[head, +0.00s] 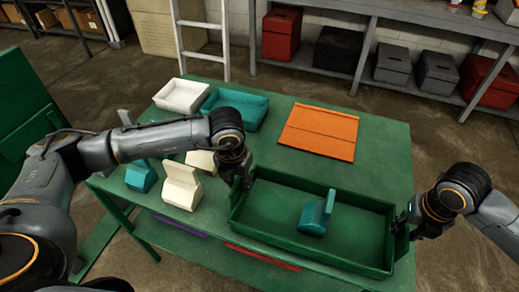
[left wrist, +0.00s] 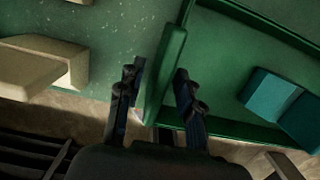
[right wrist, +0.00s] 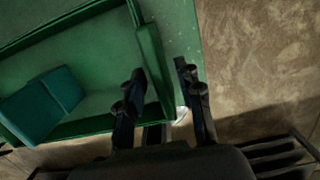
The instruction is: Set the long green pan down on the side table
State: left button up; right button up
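The long green pan (head: 262,222) lies along the front right of the green table (head: 385,150), with a teal block (head: 316,214) inside. It also shows in the left wrist view (left wrist: 168,75) and the right wrist view (right wrist: 150,60). My left gripper (head: 243,183) is at the pan's left end, its fingers apart on either side of the end piece. My right gripper (head: 408,226) is at the right end, its fingers likewise apart around the end piece, with a gap on the outer side. Neither looks closed on it. I cannot tell which surface is the side table.
An orange panel (head: 320,131), a white tray (head: 182,96) and a teal tray (head: 252,110) lie further back on the table. Cream (head: 181,187) and teal (head: 141,176) pieces stand at left. A green panel (head: 25,120) is far left; a ladder (head: 224,45) and shelf (head: 410,12) are behind.

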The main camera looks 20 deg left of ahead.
jog(key=shift+r, duration=0.2)
pick_arm(q)
notch_tip(320, 180, up, 12)
jog(key=s, duration=0.1)
jog(key=shift+s, duration=0.2)
pick_arm(e)
notch_tip(320, 180, up, 12)
jog(key=s, duration=0.1)
jog(key=shift+s+f, duration=0.2)
jog(key=shift+f, duration=0.05)
dwell(0.4)
